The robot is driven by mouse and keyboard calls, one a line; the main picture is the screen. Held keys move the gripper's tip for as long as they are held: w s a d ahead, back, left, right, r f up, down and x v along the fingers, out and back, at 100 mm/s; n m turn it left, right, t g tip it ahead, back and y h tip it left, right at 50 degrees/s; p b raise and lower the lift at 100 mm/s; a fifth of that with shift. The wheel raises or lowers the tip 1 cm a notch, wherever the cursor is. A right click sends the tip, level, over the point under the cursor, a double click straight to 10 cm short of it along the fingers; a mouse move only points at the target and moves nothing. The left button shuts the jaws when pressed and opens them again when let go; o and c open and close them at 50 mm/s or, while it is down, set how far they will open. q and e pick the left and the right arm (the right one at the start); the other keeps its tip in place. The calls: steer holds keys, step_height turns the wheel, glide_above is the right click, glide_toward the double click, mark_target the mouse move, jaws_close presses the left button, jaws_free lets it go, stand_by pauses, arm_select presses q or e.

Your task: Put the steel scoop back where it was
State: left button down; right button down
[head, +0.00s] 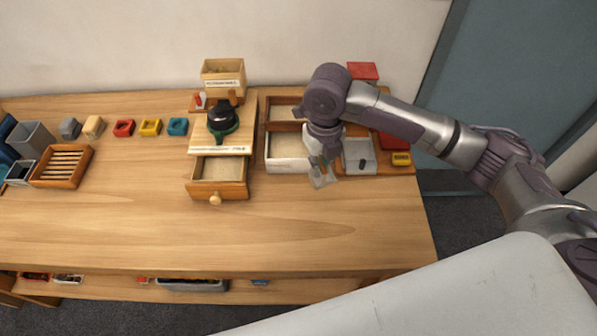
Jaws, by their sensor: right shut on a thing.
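My right gripper (323,160) reaches in from the right and points down over the right part of the table. It is shut on the steel scoop (321,178), a small grey metallic piece below the fingers. The scoop is at the front edge of a row of bins, between a white bin (287,166) and a grey tray (358,168). My wrist hides part of the scoop and the bins behind it. I cannot tell whether the scoop touches the table. My left gripper is not in view.
A small wooden drawer (217,191) stands open left of the white bin, below a dark green-based device (222,120). A labelled wooden box (223,80) stands behind. A slatted wooden tray (62,167) is at left. The table front (200,240) is clear.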

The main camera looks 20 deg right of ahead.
steer(key=w+a+f, duration=0.1)
steer(key=f, duration=0.1)
steer(key=w+a+f+p, duration=0.1)
steer(key=w+f, duration=0.1)
steer(key=w+a+f+p, duration=0.1)
steer(key=a+f, duration=0.1)
steer(key=f, duration=0.1)
steer(key=shift+w, duration=0.3)
steer(key=shift+f, duration=0.35)
steer(key=shift+f, duration=0.15)
steer(key=c, duration=1.2)
jaws_free()
steer(key=shift+r+b, duration=1.4)
steer(key=shift+r, duration=4.8)
